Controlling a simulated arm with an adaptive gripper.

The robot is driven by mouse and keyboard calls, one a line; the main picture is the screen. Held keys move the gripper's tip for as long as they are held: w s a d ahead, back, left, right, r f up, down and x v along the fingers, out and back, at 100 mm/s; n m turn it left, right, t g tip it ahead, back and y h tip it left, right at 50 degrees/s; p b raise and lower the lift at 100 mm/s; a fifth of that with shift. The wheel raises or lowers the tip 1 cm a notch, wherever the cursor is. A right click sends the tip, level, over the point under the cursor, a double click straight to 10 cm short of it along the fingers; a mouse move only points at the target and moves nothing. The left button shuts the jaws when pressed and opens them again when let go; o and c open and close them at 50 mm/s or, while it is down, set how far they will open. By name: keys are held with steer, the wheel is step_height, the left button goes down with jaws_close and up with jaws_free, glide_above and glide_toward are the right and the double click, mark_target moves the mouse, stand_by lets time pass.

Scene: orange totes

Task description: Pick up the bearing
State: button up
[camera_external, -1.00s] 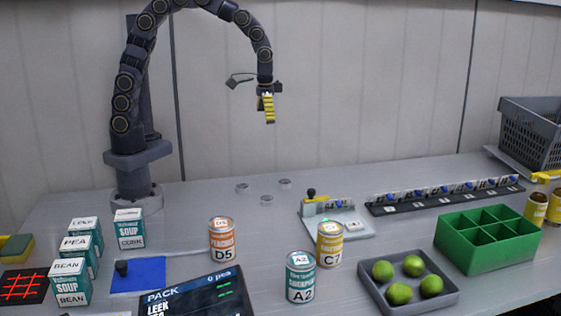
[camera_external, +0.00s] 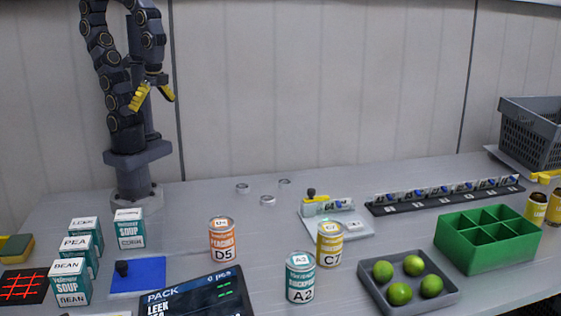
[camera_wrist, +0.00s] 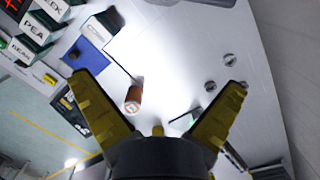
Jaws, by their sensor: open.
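Three small metal rings, which look like bearings, lie apart on the grey table in the external view: a left one (camera_external: 242,188), a front one (camera_external: 267,200) and a right one (camera_external: 285,182). The task does not show which is meant. In the wrist view, small round rings (camera_wrist: 231,60) lie to the right, near my right finger. My gripper (camera_external: 152,103) is high above the table at the left, close to my arm's column. Its yellow fingers are spread and empty, as the wrist view also shows (camera_wrist: 158,85).
Soup boxes (camera_external: 72,260) and a blue mat (camera_external: 140,275) are at left. Cans (camera_external: 222,240), a display (camera_external: 200,297), a lime tray (camera_external: 370,292) and a green divided box (camera_external: 480,255) stand in front and right. A grey fixture (camera_external: 345,228) is right of the rings.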

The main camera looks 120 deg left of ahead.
steer(key=shift+s+d, duration=0.1)
steer(key=shift+s, duration=0.3)
steer(key=shift+c, duration=1.4)
steer(key=shift+w, duration=0.15)
